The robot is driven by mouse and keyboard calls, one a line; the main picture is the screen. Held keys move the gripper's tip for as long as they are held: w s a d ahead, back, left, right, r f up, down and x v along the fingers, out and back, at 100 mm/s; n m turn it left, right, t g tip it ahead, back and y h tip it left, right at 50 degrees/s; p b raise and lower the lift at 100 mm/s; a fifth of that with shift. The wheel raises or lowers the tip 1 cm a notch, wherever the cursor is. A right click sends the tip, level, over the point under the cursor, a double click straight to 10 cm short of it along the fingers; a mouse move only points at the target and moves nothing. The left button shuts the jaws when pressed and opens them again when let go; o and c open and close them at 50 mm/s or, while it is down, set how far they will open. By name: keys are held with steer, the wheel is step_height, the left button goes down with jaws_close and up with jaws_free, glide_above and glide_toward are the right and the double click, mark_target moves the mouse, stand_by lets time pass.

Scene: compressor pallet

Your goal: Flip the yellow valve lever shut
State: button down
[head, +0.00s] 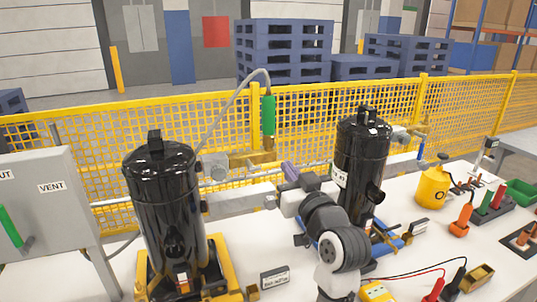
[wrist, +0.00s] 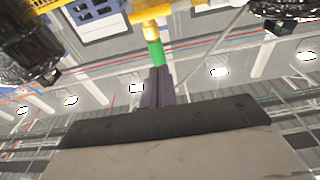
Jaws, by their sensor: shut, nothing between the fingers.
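I cannot clearly make out a yellow lever. A yellow-brass valve (head: 261,158) sits between the two black cylinders in the head view, with an upright green sleeve (head: 268,115) and a grey hose above it. The green sleeve also shows in the wrist view (wrist: 155,54), beyond my fingertips, with a yellow part (wrist: 150,30) past it. My gripper (head: 289,170) has purple-grey fingers, shut and empty, just below and right of the valve; they show together in the wrist view (wrist: 158,78). Contact with the valve cannot be told.
A black cylinder (head: 160,200) stands at left and another (head: 361,160) close right of my gripper. A second brassy valve (head: 418,131) with a blue part is farther right. A grey panel (head: 45,215) is at far left. A yellow mesh fence (head: 190,125) runs behind.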

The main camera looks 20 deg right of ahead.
steer(key=shift+s+d+r, duration=0.1)
stand_by(0.3)
steer(key=r+p, duration=0.2)
glide_above(276, 163)
steer(key=s+a, duration=0.1)
steer(key=f, duration=0.1)
steer(key=f+b, duration=0.1)
steer(key=f, duration=0.1)
steer(key=f+b, duration=0.1)
steer(key=shift+s+f, duration=0.35)
steer(key=shift+s, duration=0.05)
steer(key=shift+d, duration=0.2)
steer(key=shift+f+m+b, duration=0.1)
steer(key=shift+m+b, duration=0.2)
